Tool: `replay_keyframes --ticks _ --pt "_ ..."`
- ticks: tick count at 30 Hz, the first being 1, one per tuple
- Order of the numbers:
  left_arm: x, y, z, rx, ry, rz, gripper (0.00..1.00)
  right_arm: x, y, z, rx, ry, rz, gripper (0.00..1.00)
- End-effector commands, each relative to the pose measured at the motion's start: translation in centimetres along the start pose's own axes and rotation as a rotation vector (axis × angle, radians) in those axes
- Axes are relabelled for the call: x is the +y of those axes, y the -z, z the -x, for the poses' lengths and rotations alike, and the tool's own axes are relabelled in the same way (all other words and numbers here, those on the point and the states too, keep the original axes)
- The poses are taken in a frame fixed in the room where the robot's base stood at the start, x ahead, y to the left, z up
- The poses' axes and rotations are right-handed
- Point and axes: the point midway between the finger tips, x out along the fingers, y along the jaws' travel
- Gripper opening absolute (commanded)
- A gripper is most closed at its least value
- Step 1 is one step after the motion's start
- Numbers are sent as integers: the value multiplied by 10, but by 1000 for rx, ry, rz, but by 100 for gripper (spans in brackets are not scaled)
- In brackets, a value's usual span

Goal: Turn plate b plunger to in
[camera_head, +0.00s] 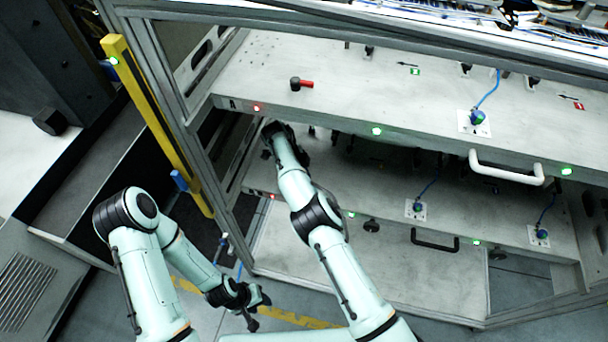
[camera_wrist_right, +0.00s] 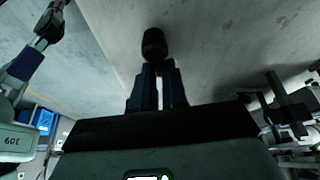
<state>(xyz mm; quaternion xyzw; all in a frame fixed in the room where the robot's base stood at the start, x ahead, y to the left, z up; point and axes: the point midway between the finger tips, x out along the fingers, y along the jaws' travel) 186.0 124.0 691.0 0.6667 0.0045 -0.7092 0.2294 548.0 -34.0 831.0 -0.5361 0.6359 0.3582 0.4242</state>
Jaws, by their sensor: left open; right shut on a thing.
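My right gripper (camera_head: 276,132) reaches under the upper plate's front edge, above the left end of the lower plate (camera_head: 320,187). In the right wrist view my right gripper (camera_wrist_right: 158,78) is shut on a black plunger knob (camera_wrist_right: 154,44), which stands against a grey plate surface. The gripper and arm hide the plunger in the head view, so I cannot read its in or out position. My left gripper (camera_head: 254,304) hangs open and empty, low in front of the rack and clear of the plates.
A white handle (camera_head: 506,168) and a black handle (camera_head: 434,240) stick out at the front. A yellow post (camera_head: 150,115) stands left of the rack.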

Motion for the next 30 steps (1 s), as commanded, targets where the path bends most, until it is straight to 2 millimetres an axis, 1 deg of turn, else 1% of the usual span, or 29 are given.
replay_keyframes --ticks 16,17,18,19,30 --pt "0 0 0 0 0 0 43 -1 -1 3 -6 -3 -21 0" --pt "0 0 0 0 0 0 43 -1 -1 3 -6 -3 -21 16" --pt "0 0 0 0 0 0 43 -1 -1 3 -6 -3 -21 29" --pt "0 0 0 0 0 0 43 -1 -1 3 -6 -3 -21 38" --pt "0 0 0 0 0 0 43 0 0 1 -2 -7 -21 38"
